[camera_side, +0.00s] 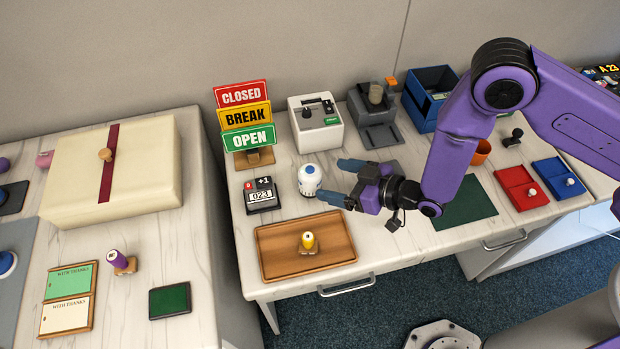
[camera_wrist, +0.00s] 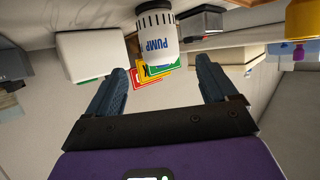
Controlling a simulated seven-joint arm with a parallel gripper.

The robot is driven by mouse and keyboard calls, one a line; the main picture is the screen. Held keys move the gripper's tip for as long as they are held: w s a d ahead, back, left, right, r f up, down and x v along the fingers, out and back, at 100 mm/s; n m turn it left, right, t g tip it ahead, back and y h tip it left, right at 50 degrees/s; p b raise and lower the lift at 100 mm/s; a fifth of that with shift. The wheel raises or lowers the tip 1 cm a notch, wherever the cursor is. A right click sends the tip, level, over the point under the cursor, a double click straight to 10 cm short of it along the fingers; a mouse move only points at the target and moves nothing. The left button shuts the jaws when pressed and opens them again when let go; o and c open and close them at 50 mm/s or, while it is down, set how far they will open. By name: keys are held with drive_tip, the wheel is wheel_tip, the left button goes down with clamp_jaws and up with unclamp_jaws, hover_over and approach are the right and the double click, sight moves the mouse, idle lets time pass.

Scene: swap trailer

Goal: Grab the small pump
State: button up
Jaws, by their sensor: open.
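The small pump (camera_side: 309,181) is a white cylinder with blue marks. It stands upright on the light marbled desk, left of my gripper in the side view. In the wrist view the pump (camera_wrist: 157,40) appears upside down, with "PUMP" in blue letters and dark slots along one end. My gripper (camera_side: 341,182) is open and empty, its two blue fingers pointing at the pump. In the wrist view my gripper (camera_wrist: 161,70) has its fingers spread, and the pump lies ahead, roughly centred between the fingertips. I cannot tell if they touch it.
A black counter (camera_side: 262,196) stands left of the pump. A wooden tray (camera_side: 280,262) with a yellow-topped stamp (camera_side: 308,242) is in front. A white box device (camera_side: 316,127) and stacked signs (camera_side: 246,115) stand behind. A green mat (camera_side: 466,205) lies right, partly behind my arm.

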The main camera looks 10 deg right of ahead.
sight(319, 175)
drive_tip(key=shift+x, duration=3.05)
drive_tip(key=shift+r, duration=0.1)
drive_tip(key=c, duration=1.3)
drive_tip(key=shift+r, duration=0.15)
